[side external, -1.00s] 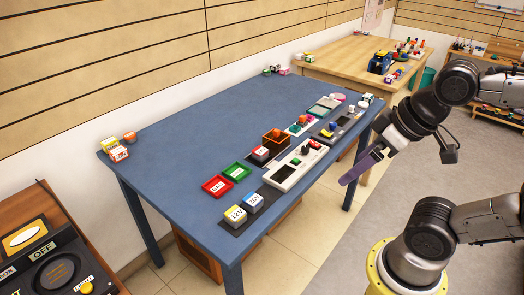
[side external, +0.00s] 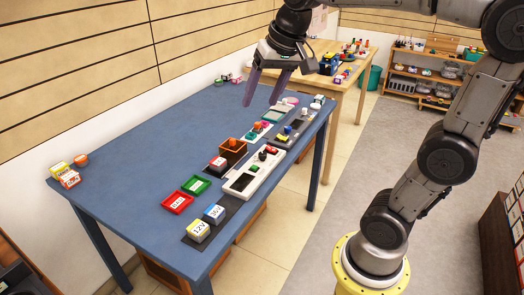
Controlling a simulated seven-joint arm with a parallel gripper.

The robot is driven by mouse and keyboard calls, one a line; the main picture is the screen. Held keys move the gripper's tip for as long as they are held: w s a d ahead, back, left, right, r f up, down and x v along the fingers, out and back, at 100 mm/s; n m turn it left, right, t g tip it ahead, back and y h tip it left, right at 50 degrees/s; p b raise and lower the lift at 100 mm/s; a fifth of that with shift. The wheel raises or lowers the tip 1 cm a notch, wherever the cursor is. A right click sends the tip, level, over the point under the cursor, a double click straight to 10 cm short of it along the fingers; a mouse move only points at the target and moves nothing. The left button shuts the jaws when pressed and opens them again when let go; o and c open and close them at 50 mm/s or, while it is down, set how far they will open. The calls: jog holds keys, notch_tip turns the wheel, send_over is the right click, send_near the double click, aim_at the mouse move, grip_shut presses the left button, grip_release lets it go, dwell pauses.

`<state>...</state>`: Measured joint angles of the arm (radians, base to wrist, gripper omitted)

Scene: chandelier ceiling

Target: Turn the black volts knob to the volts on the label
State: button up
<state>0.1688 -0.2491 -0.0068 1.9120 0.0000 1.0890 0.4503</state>
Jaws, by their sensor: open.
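A white device (side external: 240,190) lies near the right edge of the blue table. It has a dark screen, a small black knob (side external: 262,156), a green part and a red part. I cannot read any marking beside the knob.
A red tray (side external: 165,204) and a green tray (side external: 206,187) lie left of the device, with an orange box (side external: 243,147) behind them. A grey panel (side external: 280,142) with small parts lies beyond the device. The left half of the blue table (side external: 140,150) is mostly clear.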

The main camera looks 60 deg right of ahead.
jog(key=w+d+f+m+g, duration=0.2)
jog(key=w+d+f+m, duration=0.1)
jog(key=w+d, duration=0.55)
jog(key=m+g, duration=0.3)
send_over(263, 153)
notch_tip(263, 153, down, 15)
jog(key=shift+y, duration=0.4)
notch_tip(263, 153, down, 14)
jog(key=shift+a+r, duration=0.1)
jog(key=shift+c, duration=0.2)
grip_shut()
